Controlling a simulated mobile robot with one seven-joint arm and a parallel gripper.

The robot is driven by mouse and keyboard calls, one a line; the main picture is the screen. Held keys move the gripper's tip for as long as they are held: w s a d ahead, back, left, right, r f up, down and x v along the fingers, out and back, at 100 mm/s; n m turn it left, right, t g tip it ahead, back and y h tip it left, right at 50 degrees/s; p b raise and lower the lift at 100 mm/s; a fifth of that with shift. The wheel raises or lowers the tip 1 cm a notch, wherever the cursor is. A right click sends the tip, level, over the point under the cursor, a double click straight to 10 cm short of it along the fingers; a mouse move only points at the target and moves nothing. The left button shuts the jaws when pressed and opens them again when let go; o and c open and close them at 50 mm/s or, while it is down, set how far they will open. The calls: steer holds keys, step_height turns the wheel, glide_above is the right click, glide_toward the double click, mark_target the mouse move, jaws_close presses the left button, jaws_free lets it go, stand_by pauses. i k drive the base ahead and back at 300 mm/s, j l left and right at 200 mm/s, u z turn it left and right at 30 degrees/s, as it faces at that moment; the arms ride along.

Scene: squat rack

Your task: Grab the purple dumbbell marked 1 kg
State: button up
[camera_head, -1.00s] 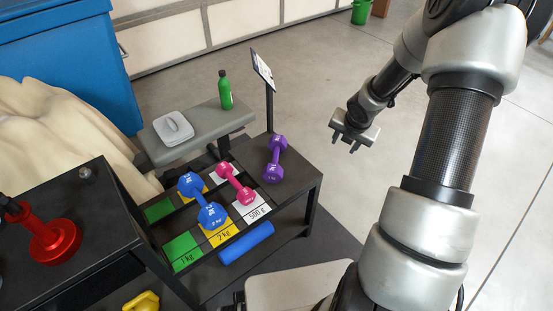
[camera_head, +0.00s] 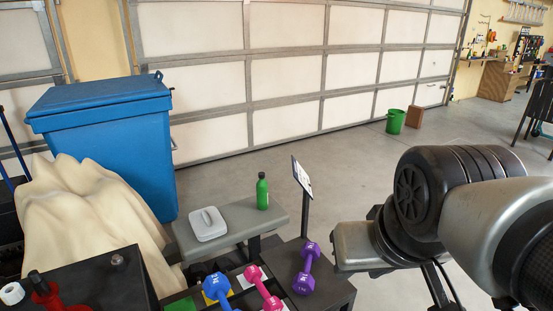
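The purple dumbbell (camera_head: 306,268) lies on the right end of the dark rack's top, at the bottom of the view. Its marking is too small to read. A pink dumbbell (camera_head: 263,287) and a blue dumbbell (camera_head: 218,289) lie to its left, partly cut off by the lower edge. My gripper (camera_head: 438,286) is at the lower right, to the right of the purple dumbbell and apart from it in the picture. My arm's wrist covers much of it, so its opening cannot be told. I see nothing held in it.
A thin sign stand (camera_head: 303,195) rises behind the purple dumbbell. A blue bin (camera_head: 110,140) stands at the left. Open floor lies behind the bench.

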mark_target(303, 283)
steer(key=k+u, duration=0.15)
steer(key=k, duration=0.5)
steer(key=i+u, duration=0.1)
steer(key=u, duration=1.25)
steer(key=i+l, duration=0.1)
steer(key=l, duration=0.9)
steer(key=i+l, duration=0.1)
steer(key=l, duration=0.95)
steer(key=i+l, duration=0.1)
steer(key=l, duration=0.9)
